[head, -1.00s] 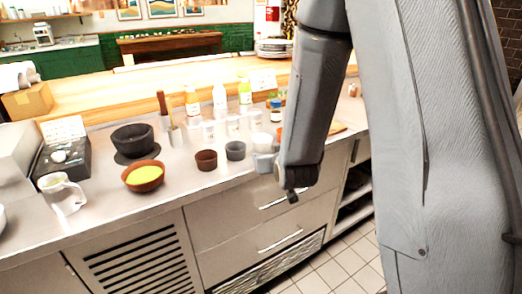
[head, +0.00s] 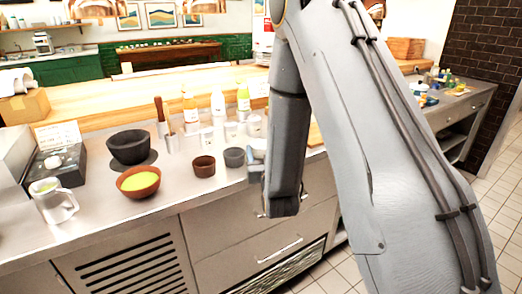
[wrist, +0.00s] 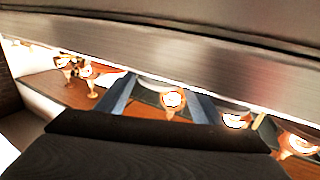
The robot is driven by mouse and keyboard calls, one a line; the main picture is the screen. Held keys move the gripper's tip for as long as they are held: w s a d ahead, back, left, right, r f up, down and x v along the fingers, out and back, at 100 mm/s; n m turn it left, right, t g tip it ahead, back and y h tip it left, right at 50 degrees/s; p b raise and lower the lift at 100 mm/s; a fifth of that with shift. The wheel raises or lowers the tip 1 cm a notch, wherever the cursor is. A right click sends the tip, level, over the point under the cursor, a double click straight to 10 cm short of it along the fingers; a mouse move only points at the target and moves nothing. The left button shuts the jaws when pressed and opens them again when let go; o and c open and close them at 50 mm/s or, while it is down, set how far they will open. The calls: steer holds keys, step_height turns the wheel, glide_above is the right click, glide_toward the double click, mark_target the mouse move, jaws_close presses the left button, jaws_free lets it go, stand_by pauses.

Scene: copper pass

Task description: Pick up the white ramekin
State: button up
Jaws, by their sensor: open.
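A small pale cup (head: 258,148), which looks like the white ramekin, stands near the counter's front edge in the head view. My forearm partly hides it, so I cannot be sure of it. No ramekin can be made out in the wrist view.
A brown cup (head: 204,166) and a dark grey cup (head: 234,157) stand left of the pale cup. Bottles (head: 191,113) and small jars stand behind. A bowl with yellow-green contents (head: 138,182), a black mortar (head: 129,146) and a white mug (head: 54,200) are further left.

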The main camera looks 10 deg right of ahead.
mark_target(261, 143)
steer(key=shift+w+d+r+p, duration=0.1)
steer(key=shift+w+r+p, duration=0.1)
steer(key=shift+w, duration=0.7)
steer(key=shift+w+r+p, duration=0.1)
steer(key=shift+w+p, duration=0.1)
steer(key=shift+w, duration=0.7)
steer(key=c, duration=0.7)
steer(key=shift+c, duration=0.2)
steer(key=shift+r, duration=0.2)
